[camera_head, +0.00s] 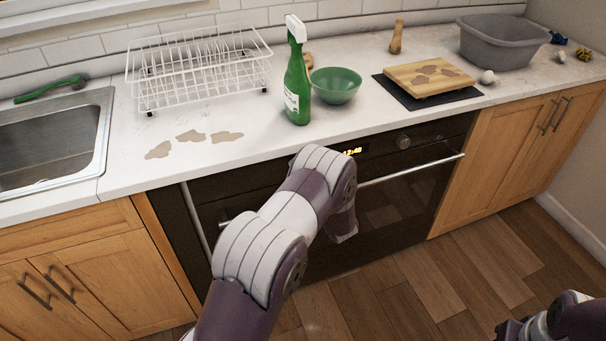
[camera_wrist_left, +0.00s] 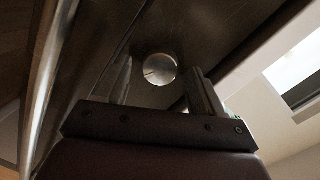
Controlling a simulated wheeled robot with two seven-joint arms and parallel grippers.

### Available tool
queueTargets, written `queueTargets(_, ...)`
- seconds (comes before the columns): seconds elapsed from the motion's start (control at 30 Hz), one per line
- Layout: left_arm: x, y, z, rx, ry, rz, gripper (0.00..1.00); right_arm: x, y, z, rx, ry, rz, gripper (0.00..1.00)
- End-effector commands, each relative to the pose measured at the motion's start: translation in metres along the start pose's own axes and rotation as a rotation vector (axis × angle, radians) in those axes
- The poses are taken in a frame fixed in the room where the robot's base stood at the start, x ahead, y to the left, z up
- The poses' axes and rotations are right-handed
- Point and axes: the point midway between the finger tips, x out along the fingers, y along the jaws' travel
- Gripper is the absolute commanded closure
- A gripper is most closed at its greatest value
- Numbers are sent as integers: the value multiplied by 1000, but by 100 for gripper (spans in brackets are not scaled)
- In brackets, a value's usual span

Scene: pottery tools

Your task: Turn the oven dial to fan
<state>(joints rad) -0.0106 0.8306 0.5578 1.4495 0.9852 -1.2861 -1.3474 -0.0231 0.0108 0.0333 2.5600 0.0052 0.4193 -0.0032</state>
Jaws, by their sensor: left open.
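The black oven (camera_head: 395,195) is built in under the counter, with a lit clock (camera_head: 352,152) on its panel. One round dial (camera_head: 403,141) shows right of the clock. In the left wrist view a round silver dial (camera_wrist_left: 160,69) with a dark line on its face lies between the fingers of my left gripper (camera_wrist_left: 160,80). The fingers are open on either side of it; I cannot tell whether they touch it. In the head view my left arm covers part of the panel and hides the gripper's fingertips.
The oven handle (camera_head: 412,171) runs below the panel. On the counter are a dish rack (camera_head: 200,68), green spray bottle (camera_head: 297,80), green bowl (camera_head: 336,85), wooden board (camera_head: 430,76) and grey tub (camera_head: 502,42). The sink (camera_head: 50,140) is at left. Floor before the oven is clear.

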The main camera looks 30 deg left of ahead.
Motion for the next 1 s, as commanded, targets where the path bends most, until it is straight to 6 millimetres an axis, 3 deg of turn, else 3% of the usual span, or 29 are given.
queueTargets(0.13,-25,0,-1,2,3,3,32,-1,0,0,0,0,0,100)
queueTargets(0.4,-97,0,-2,2,5,3,32,-3,0,0,0,0,0,100)
queueTargets(0.5,-114,1,-1,2,3,3,32,-3,0,0,0,0,0,100)
queueTargets(0.67,-125,0,0,2,1,1,32,-3,0,0,0,0,0,100)
queueTargets(1.0,-125,0,0,1,0,1,32,-3,0,0,0,0,0,100)
